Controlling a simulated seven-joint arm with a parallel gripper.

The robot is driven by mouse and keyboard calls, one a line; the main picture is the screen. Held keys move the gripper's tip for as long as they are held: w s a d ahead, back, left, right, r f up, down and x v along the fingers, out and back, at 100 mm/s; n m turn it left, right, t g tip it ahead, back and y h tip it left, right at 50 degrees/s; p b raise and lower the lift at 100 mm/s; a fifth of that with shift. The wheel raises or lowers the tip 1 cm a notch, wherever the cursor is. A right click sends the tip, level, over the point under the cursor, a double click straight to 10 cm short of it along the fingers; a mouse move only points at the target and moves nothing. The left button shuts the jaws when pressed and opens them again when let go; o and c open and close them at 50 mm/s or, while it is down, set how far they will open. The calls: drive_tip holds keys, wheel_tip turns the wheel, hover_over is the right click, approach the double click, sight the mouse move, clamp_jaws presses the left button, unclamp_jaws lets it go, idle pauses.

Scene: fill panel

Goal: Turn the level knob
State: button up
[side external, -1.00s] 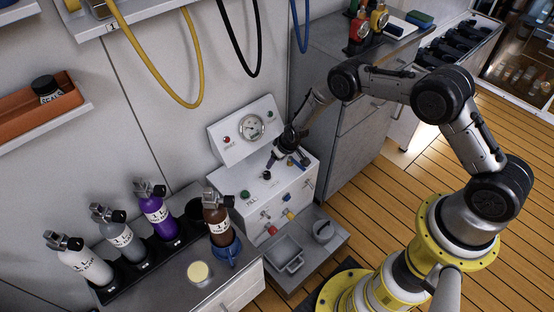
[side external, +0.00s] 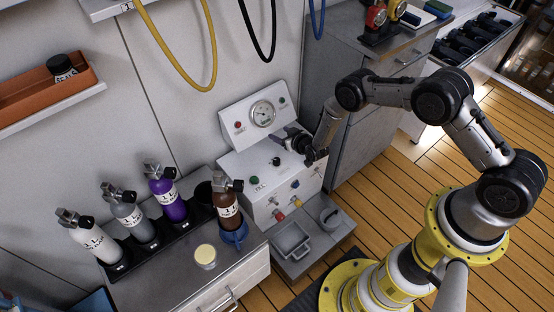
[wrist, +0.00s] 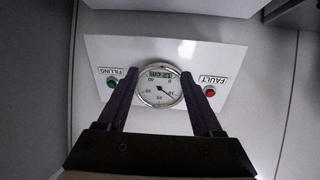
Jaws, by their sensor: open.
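A white fill panel (side external: 232,160) stands against the wall with a round gauge (side external: 262,113) on its raised back. A black knob (side external: 276,161) sits on its top face, with a green knob (side external: 254,181) to the left. I cannot read which is the level knob. My gripper (side external: 278,134) is open and empty, turned toward the panel's back, above and right of the black knob. No knob shows there.
A red FAULT light (wrist: 209,92) and a green FILLING light (wrist: 112,86) flank the gauge. Several bottles stand in a black rack (side external: 150,245) to the left. Yellow (side external: 185,80) and black hoses hang above. A grey tray (side external: 291,242) lies in front of the panel.

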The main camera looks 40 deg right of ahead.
drive_tip(key=s+a+f+t, duration=0.1)
drive_tip(key=s+f+t, duration=0.1)
drive_tip(key=s+f, duration=0.5)
approach(277, 159)
drive_tip(key=shift+g, duration=0.3)
drive_tip(key=x, duration=1)
drive_tip(key=shift+a+r, duration=0.15)
drive_tip(key=shift+r, duration=0.05)
clamp_jaws()
